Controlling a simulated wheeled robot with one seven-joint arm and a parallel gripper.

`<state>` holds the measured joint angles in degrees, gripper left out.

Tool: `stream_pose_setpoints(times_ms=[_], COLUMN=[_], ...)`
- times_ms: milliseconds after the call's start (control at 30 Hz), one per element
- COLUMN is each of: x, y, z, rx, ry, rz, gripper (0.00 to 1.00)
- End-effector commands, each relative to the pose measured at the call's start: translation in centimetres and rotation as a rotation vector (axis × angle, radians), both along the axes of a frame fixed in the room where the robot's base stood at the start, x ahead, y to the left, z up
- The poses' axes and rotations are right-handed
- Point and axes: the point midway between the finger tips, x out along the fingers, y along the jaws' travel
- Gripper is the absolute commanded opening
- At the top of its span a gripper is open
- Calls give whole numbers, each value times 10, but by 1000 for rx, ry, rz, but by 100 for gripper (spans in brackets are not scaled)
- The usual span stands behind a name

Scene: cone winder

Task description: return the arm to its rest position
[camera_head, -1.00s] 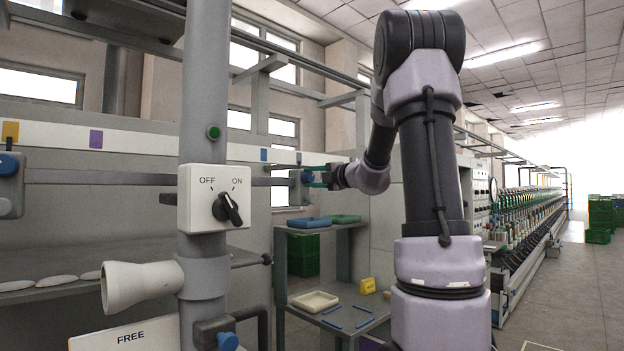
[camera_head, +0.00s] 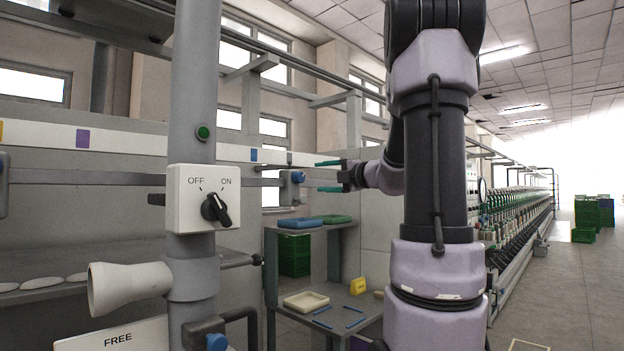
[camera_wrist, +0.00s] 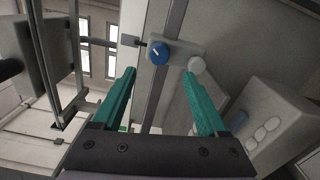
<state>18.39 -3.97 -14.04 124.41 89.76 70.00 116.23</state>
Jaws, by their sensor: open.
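My gripper (camera_head: 328,176) is open and empty, its teal fingers pointing left in the head view. It is just right of a grey block with a blue knob (camera_head: 297,177) on the horizontal rail, with a gap between them. In the wrist view my gripper (camera_wrist: 165,95) shows both fingers spread wide with nothing between them. The blue knob (camera_wrist: 158,53) lies ahead of the fingertips there, apart from them. My arm stands raised on the right of the head view.
A grey post (camera_head: 193,90) carries an OFF/ON switch box (camera_head: 203,198). A shelf stand (camera_head: 345,310) holds a blue tray (camera_head: 300,223), a green tray (camera_head: 335,219) and a cream tray (camera_head: 306,301). A long machine row (camera_head: 520,215) runs back at right.

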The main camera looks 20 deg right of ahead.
Motion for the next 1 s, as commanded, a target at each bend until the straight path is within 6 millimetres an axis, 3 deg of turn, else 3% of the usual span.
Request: stream_pose_setpoints(times_ms=[200, 733, 867, 1000], x=[-16, -18, -32, -77], y=[-6, -3, 31, 101], z=[0, 0, -6, -30], rx=[1, -18, -225, -767], ry=[0, -2, -28, -153], rz=[0, 8, 93, 327], gripper=[76, 76, 76, 76])
